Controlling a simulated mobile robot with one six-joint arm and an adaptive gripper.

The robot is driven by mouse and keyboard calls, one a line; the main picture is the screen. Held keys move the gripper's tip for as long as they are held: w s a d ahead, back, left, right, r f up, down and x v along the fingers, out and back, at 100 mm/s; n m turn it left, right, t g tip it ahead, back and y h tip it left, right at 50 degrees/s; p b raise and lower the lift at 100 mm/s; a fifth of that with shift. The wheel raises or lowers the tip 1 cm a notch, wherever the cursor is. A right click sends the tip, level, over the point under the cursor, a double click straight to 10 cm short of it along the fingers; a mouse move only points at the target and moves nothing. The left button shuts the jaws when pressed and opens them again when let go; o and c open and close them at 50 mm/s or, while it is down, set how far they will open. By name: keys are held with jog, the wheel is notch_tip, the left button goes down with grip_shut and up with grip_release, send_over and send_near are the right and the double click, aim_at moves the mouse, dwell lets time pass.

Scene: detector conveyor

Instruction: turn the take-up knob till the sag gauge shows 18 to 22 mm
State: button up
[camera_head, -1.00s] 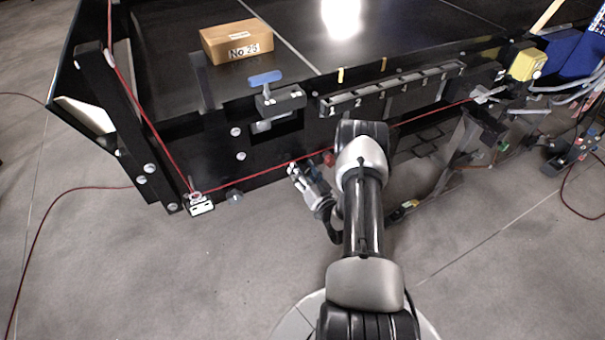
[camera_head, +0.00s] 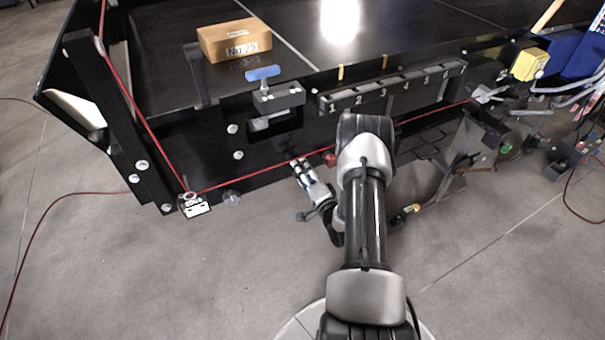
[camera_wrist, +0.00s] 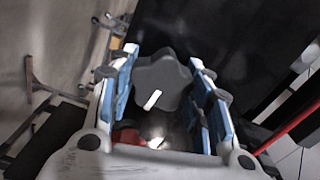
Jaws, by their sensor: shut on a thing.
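A dark lobed knob (camera_wrist: 163,80) with a white mark on its face sits between the blue-padded fingers of my gripper (camera_wrist: 165,92) in the wrist view. The fingers are shut on its sides. In the head view my gripper (camera_head: 297,164) is at the front side of the black conveyor frame, just under the red cord; the knob is too small or hidden to make out there. I cannot make out a sag gauge or any reading in either view.
A red cord (camera_head: 262,177) runs along the frame's front. A blue T-handle (camera_head: 263,74), a numbered tray (camera_head: 400,88) and a cardboard box (camera_head: 234,40) are above. A red button (camera_head: 330,158) is close right of my gripper. Floor in front is open.

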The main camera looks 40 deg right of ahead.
jog(key=m+b, duration=0.1)
jog(key=m, duration=0.5)
jog(key=shift+f, duration=0.15)
jog(key=m+b, duration=0.1)
jog(key=m, duration=0.5)
jog(key=shift+m, duration=0.4)
jog(key=o, duration=1.1)
jog(key=v, duration=1.2)
jog(key=shift+a, duration=0.1)
